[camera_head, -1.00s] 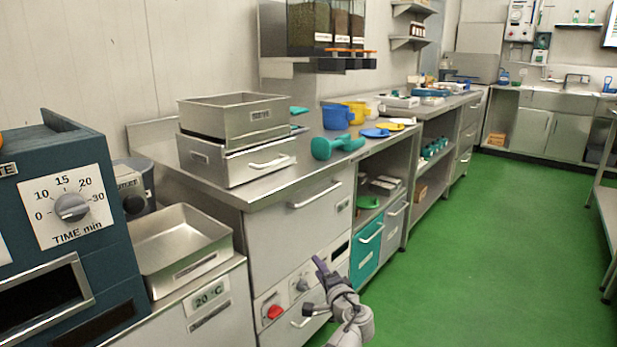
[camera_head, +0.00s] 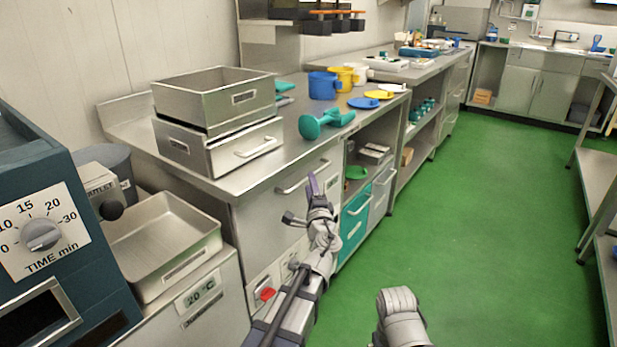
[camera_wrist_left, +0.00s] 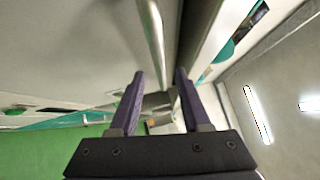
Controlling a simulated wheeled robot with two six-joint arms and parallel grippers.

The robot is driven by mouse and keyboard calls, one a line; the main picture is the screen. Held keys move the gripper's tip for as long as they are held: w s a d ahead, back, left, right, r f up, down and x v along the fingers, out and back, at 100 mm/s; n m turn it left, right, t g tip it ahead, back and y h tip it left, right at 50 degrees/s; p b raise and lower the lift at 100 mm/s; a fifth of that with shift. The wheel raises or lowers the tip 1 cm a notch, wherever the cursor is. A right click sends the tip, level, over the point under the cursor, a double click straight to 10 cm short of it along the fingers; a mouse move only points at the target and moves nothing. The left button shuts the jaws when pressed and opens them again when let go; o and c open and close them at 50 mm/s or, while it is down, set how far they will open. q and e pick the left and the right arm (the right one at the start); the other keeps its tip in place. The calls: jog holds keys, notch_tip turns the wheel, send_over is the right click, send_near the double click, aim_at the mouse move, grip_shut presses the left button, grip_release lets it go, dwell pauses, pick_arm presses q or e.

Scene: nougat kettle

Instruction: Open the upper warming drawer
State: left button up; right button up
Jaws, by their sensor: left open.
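The upper drawer has a plain steel front (camera_head: 265,208) under the counter, with a horizontal bar handle (camera_head: 303,178) near its top. My left gripper (camera_head: 303,203) is open and empty in front of this drawer, just below and beside the handle. In the left wrist view, the left gripper's purple fingers (camera_wrist_left: 160,76) stand apart. A bar handle (camera_wrist_left: 152,30) runs lengthwise in line with the gap between them. Whether the bar is within the fingers' reach I cannot tell. The drawer front looks shut. My right gripper is not seen.
A control panel with a red knob (camera_head: 265,294) is below the drawer. A steel box with a handle (camera_head: 215,150) and a green scoop-like tool (camera_head: 325,122) are on the counter. A steel pan (camera_head: 165,245) stands at left. Green floor (camera_head: 450,220) is clear at right.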

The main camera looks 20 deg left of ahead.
pick_arm(q)
jog(key=x, duration=0.4)
jog(key=shift+s+d, duration=0.1)
grip_shut()
dwell(1.3)
